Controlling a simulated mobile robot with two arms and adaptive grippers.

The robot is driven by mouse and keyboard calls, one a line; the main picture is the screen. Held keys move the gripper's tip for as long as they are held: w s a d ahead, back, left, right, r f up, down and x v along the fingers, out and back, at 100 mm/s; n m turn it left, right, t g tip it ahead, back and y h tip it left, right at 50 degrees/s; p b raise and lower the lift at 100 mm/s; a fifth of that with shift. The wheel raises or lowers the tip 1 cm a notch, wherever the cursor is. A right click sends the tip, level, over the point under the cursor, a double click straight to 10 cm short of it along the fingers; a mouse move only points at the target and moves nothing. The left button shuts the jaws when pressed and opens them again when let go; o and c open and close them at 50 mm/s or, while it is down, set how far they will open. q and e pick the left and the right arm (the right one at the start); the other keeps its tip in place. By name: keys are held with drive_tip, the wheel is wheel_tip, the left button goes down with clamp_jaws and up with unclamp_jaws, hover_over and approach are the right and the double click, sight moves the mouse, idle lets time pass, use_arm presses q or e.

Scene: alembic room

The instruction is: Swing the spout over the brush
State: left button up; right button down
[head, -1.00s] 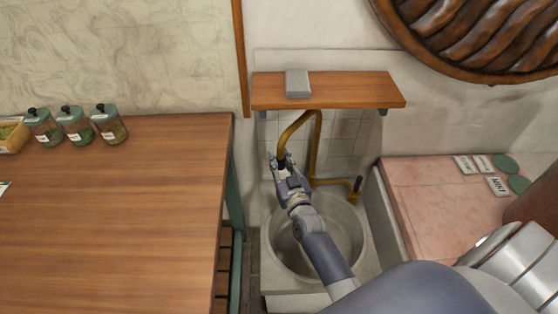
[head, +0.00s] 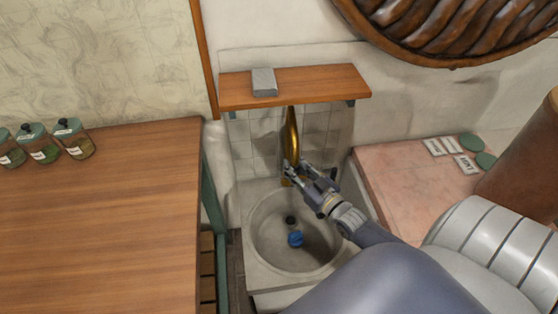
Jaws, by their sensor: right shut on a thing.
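The brass spout (head: 291,135) rises behind the round stone basin, under the wooden shelf, and now points toward me. My right gripper (head: 298,172) is shut on the spout's lower front end, above the basin's back rim. A small blue object (head: 295,239), seemingly the brush, lies on the basin floor in front of the dark drain. The spout's end is partly hidden by my gripper, and it looks to be behind the blue object, not clearly above it. My left gripper is out of view.
The stone basin (head: 262,250) is otherwise open and empty. A wooden shelf (head: 318,84) with a grey block (head: 264,82) hangs above the spout. A wooden table (head: 100,230) with several jars stands left, and a pink counter (head: 405,175) stands right.

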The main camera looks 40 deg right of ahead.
drive_tip(key=shift+s+d+f, duration=0.1)
drive_tip(key=shift+s+d, duration=0.3)
drive_tip(key=shift+d, duration=0.2)
drive_tip(key=shift+s+d+f, duration=0.1)
drive_tip(key=shift+s+d, duration=0.3)
drive_tip(key=shift+d, duration=0.15)
drive_tip(key=c, duration=1.4)
unclamp_jaws()
drive_tip(key=shift+s, duration=0.1)
drive_tip(key=shift+o, duration=0.3)
drive_tip(key=shift+s+d+r, duration=0.1)
drive_tip(key=shift+d+r, duration=0.05)
drive_tip(key=s, duration=1.2)
drive_tip(key=shift+d, duration=0.15)
